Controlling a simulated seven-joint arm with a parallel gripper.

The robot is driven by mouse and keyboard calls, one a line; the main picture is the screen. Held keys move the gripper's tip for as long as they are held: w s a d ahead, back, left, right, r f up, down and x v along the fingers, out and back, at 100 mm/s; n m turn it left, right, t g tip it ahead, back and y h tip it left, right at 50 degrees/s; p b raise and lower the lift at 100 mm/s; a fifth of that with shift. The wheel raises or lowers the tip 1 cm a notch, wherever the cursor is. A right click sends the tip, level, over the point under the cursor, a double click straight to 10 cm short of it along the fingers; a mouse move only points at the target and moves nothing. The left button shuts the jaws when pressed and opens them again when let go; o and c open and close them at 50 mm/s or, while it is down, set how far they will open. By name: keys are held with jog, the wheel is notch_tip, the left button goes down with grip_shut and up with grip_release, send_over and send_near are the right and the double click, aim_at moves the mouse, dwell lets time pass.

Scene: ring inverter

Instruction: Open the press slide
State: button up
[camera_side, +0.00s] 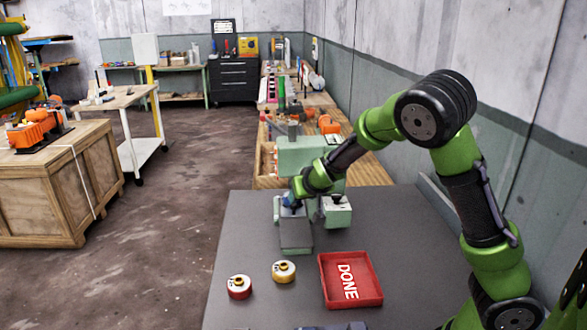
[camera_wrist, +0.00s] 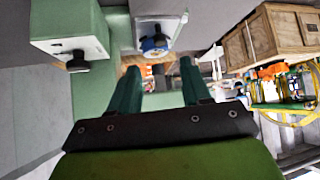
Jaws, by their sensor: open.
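The pale green press (camera_side: 300,152) stands at the back of the grey table. A block with a black knob (camera_side: 337,201) is at its right; in the wrist view this knob (camera_wrist: 77,63) is on a white face at upper left. A second white-faced part with a blue and black knob (camera_wrist: 153,41) is at upper centre there. My gripper (camera_wrist: 158,66) is open, with nothing between its fingers, and points towards this second knob. In the side view my arm partly covers the press, and I cannot tell whether the fingers touch it. A grey-green box-shaped part (camera_side: 296,237) projects in front.
A red tray marked DONE (camera_side: 374,296) lies at the front right of the table. A red-based ring part (camera_side: 239,287) and a yellow-based one (camera_side: 284,271) stand left of it. The table's left side (camera_side: 240,235) is clear. A wall (camera_side: 410,150) runs along the right.

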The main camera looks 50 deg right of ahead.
jog(key=x, duration=1.1)
jog(key=shift+w+f, duration=0.1)
grip_shut()
